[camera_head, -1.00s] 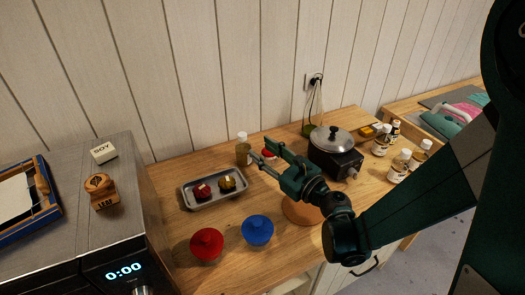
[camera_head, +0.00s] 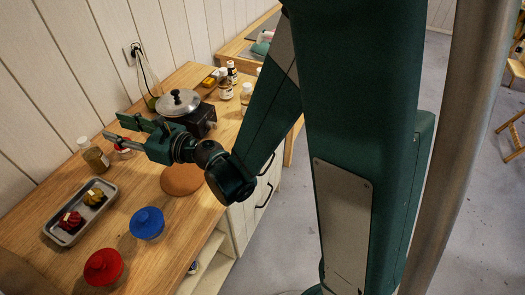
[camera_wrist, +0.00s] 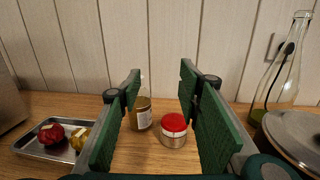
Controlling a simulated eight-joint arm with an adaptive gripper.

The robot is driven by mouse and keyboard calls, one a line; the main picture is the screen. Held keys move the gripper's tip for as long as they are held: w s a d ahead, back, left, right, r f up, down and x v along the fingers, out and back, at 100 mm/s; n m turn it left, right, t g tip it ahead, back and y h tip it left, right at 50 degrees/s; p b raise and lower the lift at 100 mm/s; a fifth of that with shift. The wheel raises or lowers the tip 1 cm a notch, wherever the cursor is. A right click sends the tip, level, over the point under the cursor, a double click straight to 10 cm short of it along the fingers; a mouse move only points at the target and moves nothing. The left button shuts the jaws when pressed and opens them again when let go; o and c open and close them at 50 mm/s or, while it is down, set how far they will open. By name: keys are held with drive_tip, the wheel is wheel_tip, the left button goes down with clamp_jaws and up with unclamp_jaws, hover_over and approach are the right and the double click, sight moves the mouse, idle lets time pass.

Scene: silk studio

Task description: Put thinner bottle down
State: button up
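A bottle with a white cap and yellowish-brown contents (camera_head: 95,156) stands upright on the wooden counter (camera_head: 205,75) beside a metal tray. It also shows in the wrist view (camera_wrist: 143,114). Its label is too small to read, so I cannot tell if it is the thinner bottle. My gripper (camera_head: 113,127) is open and empty, in the air above the counter. In the wrist view, the open fingers (camera_wrist: 160,76) frame the bottle, which stands beyond them, and a red-lidded jar (camera_wrist: 174,131). Neither is between the pads in a grip.
The metal tray (camera_head: 53,232) holds a red and a yellow lump. A round brown mat (camera_head: 182,180) is bare. A lidded pot on a burner (camera_head: 179,102) and several bottles (camera_head: 225,84) stand farther back.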

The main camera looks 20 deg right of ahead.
drive_tip(key=w+d+r+m+t+h, duration=0.3)
drive_tip(key=w+d+r+m+t, duration=0.1)
drive_tip(key=d+r+m, duration=0.4)
drive_tip(key=d+r+m+t+h, duration=0.1)
drive_tip(key=d+r+m+h, duration=0.2)
drive_tip(key=d+m+h, duration=1.3)
drive_tip(key=s+d+f+m+g+y, duration=0.1)
drive_tip(key=s+d+f+m+g, duration=0.15)
drive_tip(key=s+d+m, duration=0.4)
drive_tip(key=s+d+f+m+g+y, duration=0.2)
drive_tip(key=s+d+f+m, duration=0.15)
drive_tip(key=d+m, duration=0.55)
drive_tip(key=s+f+m+g, duration=0.2)
drive_tip(key=s+f+m, duration=0.1)
drive_tip(key=s, duration=0.6)
drive_tip(key=s+d+f+m+g+y, duration=0.1)
drive_tip(key=s+f+m+g, duration=0.2)
drive_tip(key=s, duration=0.6)
drive_tip(key=shift+d+f+m, duration=0.25)
drive_tip(key=shift+d+m, duration=0.05)
drive_tip(key=shift+m, duration=0.05)
drive_tip(key=shift+o, duration=0.9)
drive_tip(key=shift+w, duration=0.1)
